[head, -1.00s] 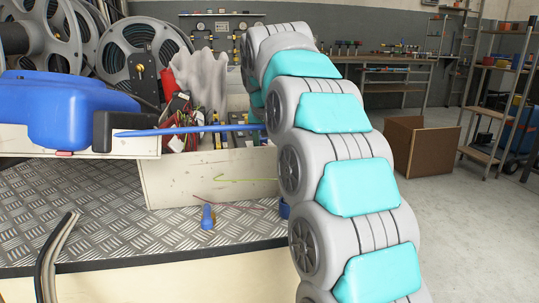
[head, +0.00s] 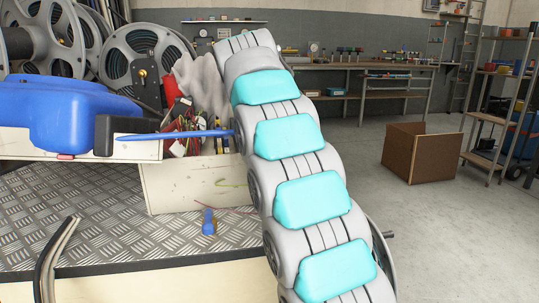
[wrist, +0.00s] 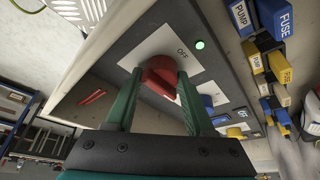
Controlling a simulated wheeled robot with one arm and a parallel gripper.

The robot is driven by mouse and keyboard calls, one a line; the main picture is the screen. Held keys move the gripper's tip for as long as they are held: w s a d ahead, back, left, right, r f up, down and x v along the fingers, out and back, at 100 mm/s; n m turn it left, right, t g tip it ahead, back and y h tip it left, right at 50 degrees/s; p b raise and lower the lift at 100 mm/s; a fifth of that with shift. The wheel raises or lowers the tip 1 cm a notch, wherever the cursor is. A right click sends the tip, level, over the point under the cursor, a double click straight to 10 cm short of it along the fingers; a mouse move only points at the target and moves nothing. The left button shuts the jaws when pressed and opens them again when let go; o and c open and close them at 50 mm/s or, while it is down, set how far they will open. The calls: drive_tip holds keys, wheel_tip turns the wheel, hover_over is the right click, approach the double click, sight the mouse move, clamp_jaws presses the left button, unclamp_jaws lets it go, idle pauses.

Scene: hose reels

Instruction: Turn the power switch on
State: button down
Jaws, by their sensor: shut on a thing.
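In the wrist view, a red rotary knob (wrist: 160,74) sits on a white plate (wrist: 160,47) of a grey panel. Lettering that looks like "OFF" is beside it. My gripper (wrist: 158,80) has its two green fingers on either side of the knob and is shut on it. A small green light (wrist: 200,44) glows on the panel near the plate. The knob's exact angle is hard to tell, and its lower part is partly hidden. In the head view, neither the knob nor my gripper shows; only my grey and turquoise arm is in sight.
A blue knob (wrist: 206,100) and a yellow knob (wrist: 235,132) are further along the panel. Blue and yellow fuse blocks (wrist: 276,18) line the right side. In the head view, a toolbox (head: 185,188) stands on the tread-plate bench, left of my arm. An open box (head: 435,158) is on the floor.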

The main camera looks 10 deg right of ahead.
drive_tip(key=shift+a, duration=0.2)
drive_tip(key=c, duration=0.6)
unclamp_jaws()
drive_tip(key=shift+a, duration=0.1)
drive_tip(key=o, duration=0.3)
drive_tip(key=p+v, duration=0.5)
drive_tip(key=v, duration=0.2)
drive_tip(key=shift+r, duration=0.45)
drive_tip(key=shift+s, duration=0.1)
